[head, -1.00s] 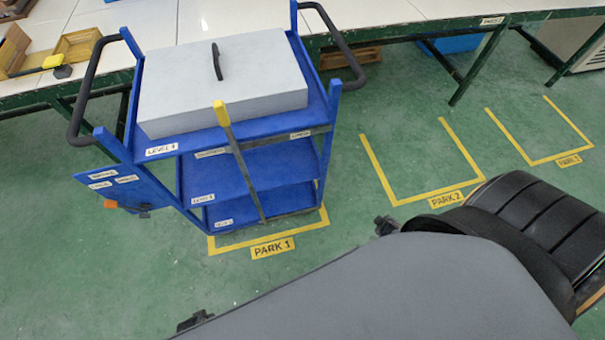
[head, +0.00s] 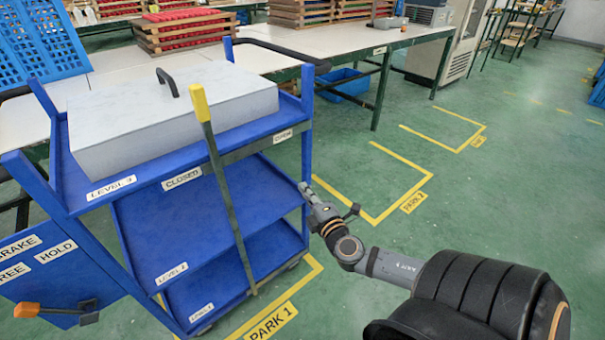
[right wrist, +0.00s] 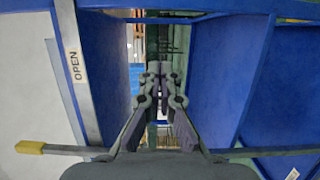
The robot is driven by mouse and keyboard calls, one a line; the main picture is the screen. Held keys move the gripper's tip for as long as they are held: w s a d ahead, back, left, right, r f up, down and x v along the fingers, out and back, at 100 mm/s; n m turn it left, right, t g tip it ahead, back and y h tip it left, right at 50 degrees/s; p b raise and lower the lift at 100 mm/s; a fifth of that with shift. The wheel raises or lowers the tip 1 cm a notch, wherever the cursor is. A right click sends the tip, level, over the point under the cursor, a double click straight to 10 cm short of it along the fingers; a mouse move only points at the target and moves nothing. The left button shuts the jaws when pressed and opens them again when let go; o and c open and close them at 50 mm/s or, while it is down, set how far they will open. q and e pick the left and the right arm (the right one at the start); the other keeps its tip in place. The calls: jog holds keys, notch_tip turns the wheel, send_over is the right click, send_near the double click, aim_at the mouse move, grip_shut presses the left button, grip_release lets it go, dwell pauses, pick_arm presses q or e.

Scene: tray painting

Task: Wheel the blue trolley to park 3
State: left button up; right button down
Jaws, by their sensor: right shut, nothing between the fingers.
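The blue trolley (head: 175,215) stands at the left in the head view, in the yellow PARK 1 outline (head: 315,268). A grey lidded box (head: 170,120) lies on its top level. A lever with a yellow grip (head: 200,104) slants across its front, between CLOSED and OPEN labels. A panel with an orange-tipped lever (head: 27,310) reads BRAKE, FREE and HOLD. My right gripper (head: 306,190) is shut and empty by the trolley's right front post; contact cannot be told. The right wrist view shows its fingers (right wrist: 158,72) together between blue trolley parts. My left gripper is out of view.
The PARK 2 outline (head: 384,219) is empty to the right. A further empty outline (head: 461,149) lies beyond it. White tables (head: 360,42) with green legs run behind, with a blue crate (head: 343,88) underneath. Open green floor lies at the right.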

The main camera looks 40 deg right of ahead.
aim_at(304, 168)
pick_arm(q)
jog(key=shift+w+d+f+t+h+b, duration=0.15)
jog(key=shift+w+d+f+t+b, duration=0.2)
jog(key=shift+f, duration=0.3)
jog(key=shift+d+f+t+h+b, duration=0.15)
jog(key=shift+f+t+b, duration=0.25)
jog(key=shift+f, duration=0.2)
pick_arm(e)
jog(key=shift+w+d, duration=1)
jog(key=shift+w, duration=0.4)
jog(key=shift+w+d, duration=1)
jog(key=shift+w, duration=0.35)
jog(key=shift+w+d, duration=1)
jog(key=shift+w, duration=0.4)
jog(key=shift+d+f, duration=0.1)
